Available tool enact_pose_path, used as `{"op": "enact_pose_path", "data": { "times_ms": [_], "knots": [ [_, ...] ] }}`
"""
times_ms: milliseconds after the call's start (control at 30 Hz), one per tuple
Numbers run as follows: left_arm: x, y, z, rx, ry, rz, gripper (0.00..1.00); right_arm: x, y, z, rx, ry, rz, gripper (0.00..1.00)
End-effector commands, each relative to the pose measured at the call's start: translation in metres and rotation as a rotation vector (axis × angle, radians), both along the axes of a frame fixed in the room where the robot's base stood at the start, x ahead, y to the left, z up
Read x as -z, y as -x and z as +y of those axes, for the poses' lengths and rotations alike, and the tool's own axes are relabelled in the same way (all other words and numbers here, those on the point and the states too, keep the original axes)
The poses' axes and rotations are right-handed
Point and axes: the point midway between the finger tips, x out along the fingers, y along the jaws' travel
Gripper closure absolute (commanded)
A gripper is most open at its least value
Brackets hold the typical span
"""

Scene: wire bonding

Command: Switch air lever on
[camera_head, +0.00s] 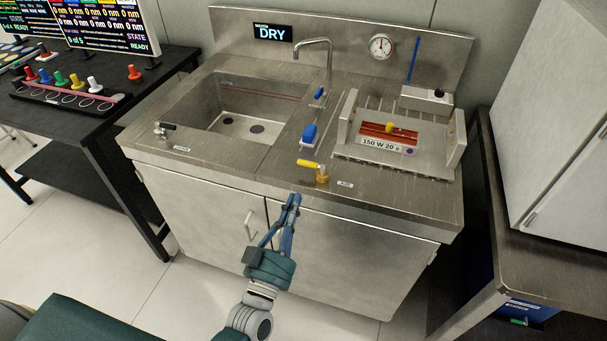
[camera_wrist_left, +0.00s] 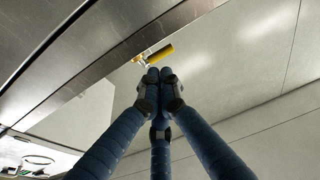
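The air lever (camera_head: 309,164) is a yellow handle on a brass valve near the front edge of the steel counter, just left of the "AIR" label (camera_head: 345,184). Its handle points left in the head view. The yellow handle (camera_wrist_left: 158,54) also shows in the left wrist view, just beyond the fingertips. My left gripper (camera_head: 293,198) has blue fingers brought together at the tips, with nothing between them. It is in front of the counter's front edge, below the lever in the head view, and appears apart from it. The fingertips (camera_wrist_left: 160,74) nearly meet in the wrist view. My right gripper is not in view.
The sink (camera_head: 245,107) lies left of the lever, with another tap (camera_head: 165,129) at its front left. A blue-handled item (camera_head: 308,134) stands behind the lever. A fixture labelled "150 W 20 s" (camera_head: 388,142) stands at right. A black table (camera_head: 100,105) stands left.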

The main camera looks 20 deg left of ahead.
Motion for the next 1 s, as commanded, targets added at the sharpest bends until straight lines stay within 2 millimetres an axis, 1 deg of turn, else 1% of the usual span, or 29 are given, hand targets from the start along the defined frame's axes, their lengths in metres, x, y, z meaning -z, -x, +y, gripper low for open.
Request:
{"op": "enact_pose_path", "data": {
  "times_ms": [33,200,300,400,533,867,1000],
  "knots": [
    [-0.006,-0.012,0.000,-0.001,0.001,-0.003,1.00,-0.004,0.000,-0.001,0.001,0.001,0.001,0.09],
    [-0.014,-0.044,-0.002,0.000,0.000,-0.001,1.00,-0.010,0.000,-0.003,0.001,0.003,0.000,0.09],
    [-0.017,-0.058,-0.002,0.000,0.001,0.000,1.00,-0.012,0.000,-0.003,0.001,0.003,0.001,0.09],
    [-0.018,-0.067,-0.002,0.000,0.000,0.001,1.00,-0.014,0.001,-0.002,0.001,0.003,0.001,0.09],
    [-0.019,-0.072,-0.003,0.000,0.000,0.001,1.00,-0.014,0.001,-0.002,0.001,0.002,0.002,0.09],
    [-0.019,-0.073,-0.002,0.001,0.000,0.002,1.00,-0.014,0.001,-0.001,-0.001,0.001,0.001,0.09],
    [-0.019,-0.075,0.000,0.039,-0.006,-0.003,1.00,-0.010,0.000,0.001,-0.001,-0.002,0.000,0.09]
  ]
}}
